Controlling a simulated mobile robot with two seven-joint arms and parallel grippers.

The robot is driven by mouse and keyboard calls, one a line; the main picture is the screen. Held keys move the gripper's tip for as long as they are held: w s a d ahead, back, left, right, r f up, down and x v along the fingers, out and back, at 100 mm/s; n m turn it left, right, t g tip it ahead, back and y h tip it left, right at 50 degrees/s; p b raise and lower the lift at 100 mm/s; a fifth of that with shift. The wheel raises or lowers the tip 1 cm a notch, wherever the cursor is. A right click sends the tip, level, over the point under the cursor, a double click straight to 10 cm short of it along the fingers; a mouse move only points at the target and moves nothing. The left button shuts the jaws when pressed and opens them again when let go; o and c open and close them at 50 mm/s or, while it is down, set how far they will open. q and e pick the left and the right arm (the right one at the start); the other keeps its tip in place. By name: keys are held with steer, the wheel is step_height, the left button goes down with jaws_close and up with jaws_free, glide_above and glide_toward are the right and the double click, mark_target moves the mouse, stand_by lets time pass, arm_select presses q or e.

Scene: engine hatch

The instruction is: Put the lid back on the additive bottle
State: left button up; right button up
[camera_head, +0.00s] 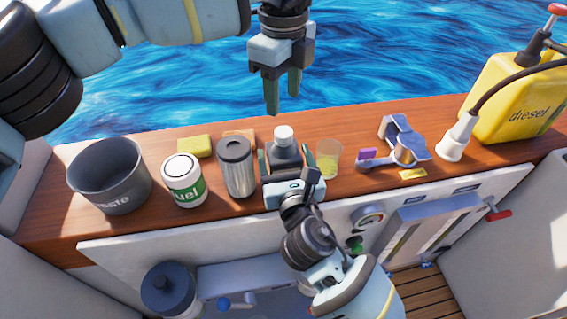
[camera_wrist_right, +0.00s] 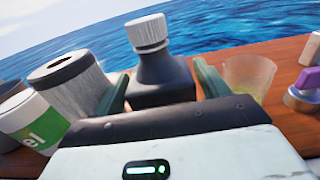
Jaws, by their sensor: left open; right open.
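The additive bottle (camera_head: 284,154), dark with sloping shoulders, stands upright on the wooden ledge. Its white ribbed lid (camera_head: 284,134) sits on top of the neck; whether it is tight I cannot tell. In the right wrist view the bottle (camera_wrist_right: 160,82) and lid (camera_wrist_right: 150,32) show clearly. My right gripper (camera_head: 286,163) is open, with its green fingers on either side of the bottle's body; contact is not clear. Its palm hides the lower front of the bottle. My left gripper (camera_head: 283,100) is open and empty, pointing down above and behind the lid, over the water.
Left of the bottle stand a metal cylinder (camera_head: 236,168), a fuel can (camera_head: 183,182) and a waste bin (camera_head: 108,190). A yellow sponge (camera_head: 195,146) lies behind. Right are a cup of yellow liquid (camera_head: 328,160), a metal bracket (camera_head: 400,142) and a diesel canister (camera_head: 510,105).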

mark_target(284, 131)
steer(key=shift+w+a, duration=0.15)
steer(key=shift+w, duration=0.5)
steer(key=shift+c, duration=0.2)
steer(key=c, duration=1.4)
arm_select(q)
steer(key=shift+m, duration=0.3)
arm_select(e)
jaws_close()
arm_select(q)
steer(key=m, duration=0.3)
steer(key=shift+m, duration=0.4)
steer(key=shift+f, duration=4)
